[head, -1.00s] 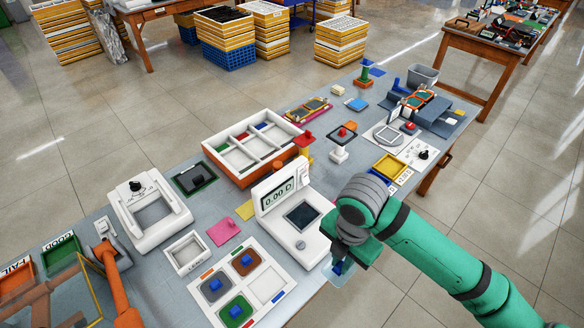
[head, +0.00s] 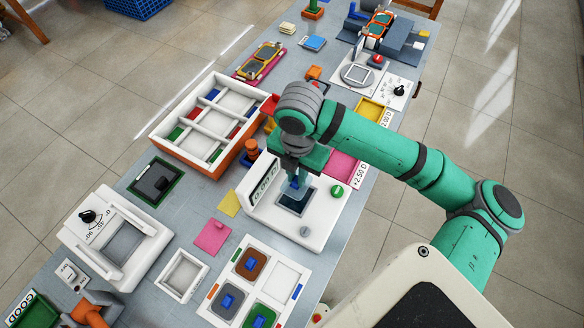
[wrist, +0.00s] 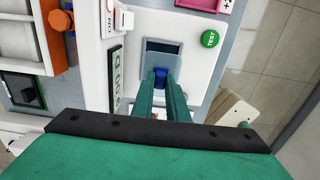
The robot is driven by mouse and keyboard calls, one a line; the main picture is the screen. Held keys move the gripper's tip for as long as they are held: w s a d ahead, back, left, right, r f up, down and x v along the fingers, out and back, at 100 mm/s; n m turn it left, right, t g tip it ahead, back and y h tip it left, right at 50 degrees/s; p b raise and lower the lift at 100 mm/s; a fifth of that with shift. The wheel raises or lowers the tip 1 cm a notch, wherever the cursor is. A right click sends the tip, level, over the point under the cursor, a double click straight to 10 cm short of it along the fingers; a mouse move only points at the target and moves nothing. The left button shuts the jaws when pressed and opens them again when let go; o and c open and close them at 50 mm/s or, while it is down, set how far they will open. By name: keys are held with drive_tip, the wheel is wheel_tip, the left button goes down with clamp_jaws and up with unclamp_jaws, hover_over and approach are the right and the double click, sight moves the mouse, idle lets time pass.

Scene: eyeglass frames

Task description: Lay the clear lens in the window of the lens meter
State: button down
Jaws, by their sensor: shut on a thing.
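The lens meter (head: 322,212) is a white box with a tilted display (head: 264,180) and a dark square window (head: 290,207) in its top. My gripper (head: 294,181) points down over the window. Its two green fingers (wrist: 160,84) are shut on the blue knob of the clear lens (wrist: 161,73).
A green TEST button (wrist: 210,39) sits beside the window. A white tray with colored lenses (head: 272,263) stands in front of the meter, a divided box (head: 188,134) behind left. A pink pad (head: 343,168) and yellow tray (head: 372,108) lie behind right.

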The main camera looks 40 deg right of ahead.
drive_tip(key=shift+f, duration=0.1)
drive_tip(key=shift+f, duration=2.4)
drive_tip(key=shift+f, duration=1.65)
idle(2.8)
drive_tip(key=c, duration=1.7)
unclamp_jaws()
drive_tip(key=shift+o, duration=0.2)
drive_tip(key=shift+d+r, duration=0.1)
drive_tip(key=shift+r, duration=0.05)
wheel_tip(320, 180, up, 11)
drive_tip(key=shift+f, duration=0.2)
